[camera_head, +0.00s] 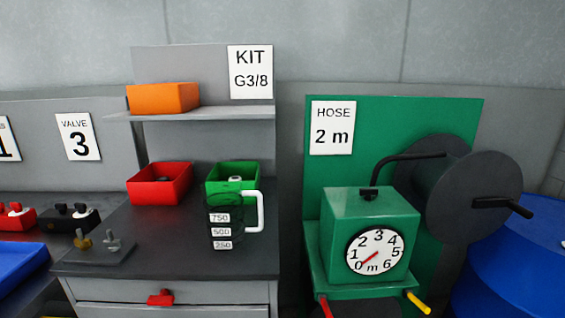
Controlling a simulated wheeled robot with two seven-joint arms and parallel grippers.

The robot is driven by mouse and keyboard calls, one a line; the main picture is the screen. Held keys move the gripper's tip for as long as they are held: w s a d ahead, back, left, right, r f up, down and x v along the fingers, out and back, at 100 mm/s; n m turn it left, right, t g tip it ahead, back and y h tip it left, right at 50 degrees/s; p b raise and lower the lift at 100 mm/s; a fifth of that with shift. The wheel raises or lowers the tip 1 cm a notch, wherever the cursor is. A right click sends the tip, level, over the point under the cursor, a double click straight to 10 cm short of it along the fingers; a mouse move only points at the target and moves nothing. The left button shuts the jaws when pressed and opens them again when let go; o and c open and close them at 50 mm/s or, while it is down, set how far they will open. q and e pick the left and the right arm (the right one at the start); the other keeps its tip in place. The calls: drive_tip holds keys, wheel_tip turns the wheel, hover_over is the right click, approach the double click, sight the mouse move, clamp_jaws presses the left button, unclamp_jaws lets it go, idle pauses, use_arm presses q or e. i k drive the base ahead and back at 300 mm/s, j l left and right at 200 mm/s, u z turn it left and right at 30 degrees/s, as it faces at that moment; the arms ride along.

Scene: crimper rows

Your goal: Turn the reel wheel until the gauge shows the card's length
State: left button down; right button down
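The reel wheel (478,190) is a dark grey disc on the right side of the green stand, with a black crank handle (515,207) sticking out to the right. The gauge (375,251) is a round white dial on the green box (360,208), marked 0 to 6 m. Its red needle points lower left, at or very near 0. The card (333,127) reads "HOSE 2 m" and is on the green back panel (420,115). A black bent tube runs from the box top toward the reel. Neither gripper shows.
A red piece (325,307) and a yellow piece (418,303) stick out below the gauge box. To the left, a grey bench holds a red bin (160,184), a green bin (222,178) and a dark jug (222,222). A blue drum (515,270) stands at the right.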

sight(476, 195)
drive_tip(key=z, duration=1.35)
